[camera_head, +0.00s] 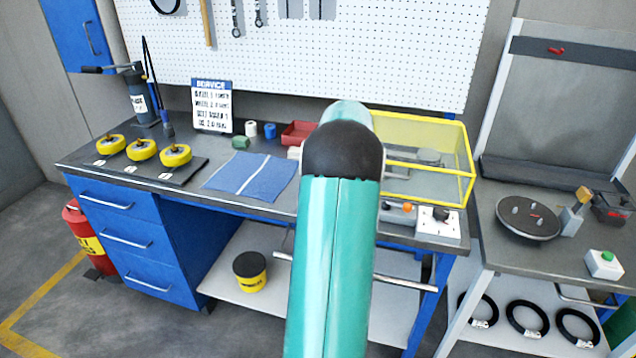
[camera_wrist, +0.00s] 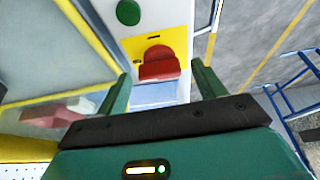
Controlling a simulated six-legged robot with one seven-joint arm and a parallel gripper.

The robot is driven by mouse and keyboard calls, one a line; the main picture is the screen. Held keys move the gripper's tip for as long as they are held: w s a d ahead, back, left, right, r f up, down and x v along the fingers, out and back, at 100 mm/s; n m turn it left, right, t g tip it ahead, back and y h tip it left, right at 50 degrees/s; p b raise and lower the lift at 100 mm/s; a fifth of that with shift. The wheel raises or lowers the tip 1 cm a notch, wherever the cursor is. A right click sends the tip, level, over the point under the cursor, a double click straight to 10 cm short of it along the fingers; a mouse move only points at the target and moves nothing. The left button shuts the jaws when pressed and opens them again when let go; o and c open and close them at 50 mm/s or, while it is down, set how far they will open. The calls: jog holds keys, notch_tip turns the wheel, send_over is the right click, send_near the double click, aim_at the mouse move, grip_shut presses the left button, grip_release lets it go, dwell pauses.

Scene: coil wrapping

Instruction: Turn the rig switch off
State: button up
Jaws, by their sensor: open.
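A red rotary switch (camera_wrist: 158,64) on a yellow plate (camera_wrist: 130,46) shows in the wrist view. It lies just beyond and between my open fingertips (camera_wrist: 161,70). I see no contact between the fingers and the switch, and the jaws hold nothing. A green button (camera_wrist: 128,12) sits on the pale panel past the yellow plate. In the head view my teal arm hides my gripper and I cannot make out the red switch. Whether this is the rig switch is not labelled legibly.
A yellow-framed clear enclosure (camera_head: 470,150) stands on the workbench, its frame close beside my left finger in the wrist view. A white box with a black knob (camera_head: 440,214) is at the bench's front right. A side table (camera_head: 480,215) carries a round plate (camera_head: 528,218).

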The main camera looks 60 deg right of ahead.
jog(key=v, duration=1.3)
jog(key=shift+s+r, duration=0.15)
jog(key=shift+r, duration=0.2)
